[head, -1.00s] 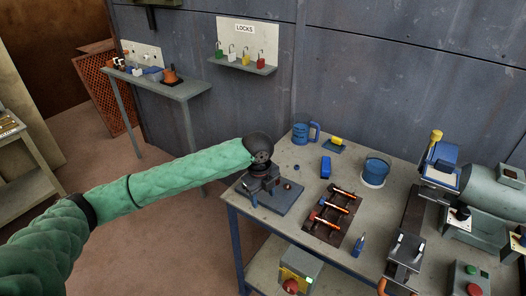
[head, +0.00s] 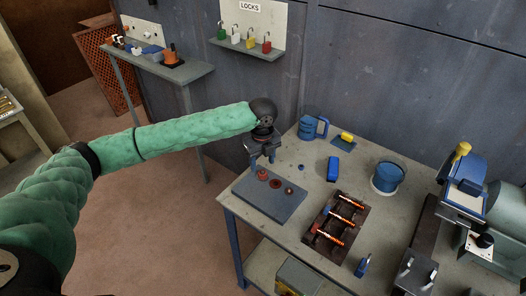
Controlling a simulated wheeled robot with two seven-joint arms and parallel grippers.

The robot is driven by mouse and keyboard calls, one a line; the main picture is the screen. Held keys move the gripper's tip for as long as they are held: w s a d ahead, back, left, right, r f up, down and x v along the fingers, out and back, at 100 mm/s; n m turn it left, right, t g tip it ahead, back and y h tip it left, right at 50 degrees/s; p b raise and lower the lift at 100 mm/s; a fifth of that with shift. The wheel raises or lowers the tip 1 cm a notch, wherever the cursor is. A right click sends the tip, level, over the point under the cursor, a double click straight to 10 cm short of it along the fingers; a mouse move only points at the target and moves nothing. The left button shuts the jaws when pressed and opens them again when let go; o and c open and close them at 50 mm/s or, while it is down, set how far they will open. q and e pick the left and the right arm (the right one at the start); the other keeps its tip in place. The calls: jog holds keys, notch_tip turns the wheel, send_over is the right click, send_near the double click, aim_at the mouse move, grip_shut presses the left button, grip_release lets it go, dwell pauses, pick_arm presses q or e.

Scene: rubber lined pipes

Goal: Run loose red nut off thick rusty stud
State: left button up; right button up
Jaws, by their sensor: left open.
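A dark grey plate (head: 268,201) lies at the near left corner of the workbench. A small red, round piece (head: 263,173), which looks like the red nut, stands near its back edge. A dark red-brown round piece (head: 289,188) is to its right, with a small dark spot between them. I cannot make out the rusty stud or whether the red piece is around it. My left gripper (head: 264,162) points down just above and behind the red piece, fingers apart and empty. My right gripper is not in view.
A dark rack (head: 323,240) with orange rods lies right of the plate. A blue mug (head: 308,127), blue block (head: 333,168) and blue tub (head: 386,177) stand further back. A blue-and-green machine (head: 467,195) fills the right. A padlock shelf (head: 246,52) hangs on the wall.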

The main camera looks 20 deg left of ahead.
aim_at(263, 171)
pick_arm(q)
notch_tip(263, 171, down, 3)
jog(key=shift+w+f+p, duration=0.15)
jog(key=shift+f+p, duration=0.05)
jog(key=shift+p, duration=0.3)
jog(key=shift+f, duration=0.65)
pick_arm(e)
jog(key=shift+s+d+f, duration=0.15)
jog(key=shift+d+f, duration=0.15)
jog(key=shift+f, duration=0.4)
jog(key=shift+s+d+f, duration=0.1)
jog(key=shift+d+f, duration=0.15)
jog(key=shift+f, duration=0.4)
pick_arm(q)
jog(key=shift+c, duration=0.2)
jog(key=c, duration=1)
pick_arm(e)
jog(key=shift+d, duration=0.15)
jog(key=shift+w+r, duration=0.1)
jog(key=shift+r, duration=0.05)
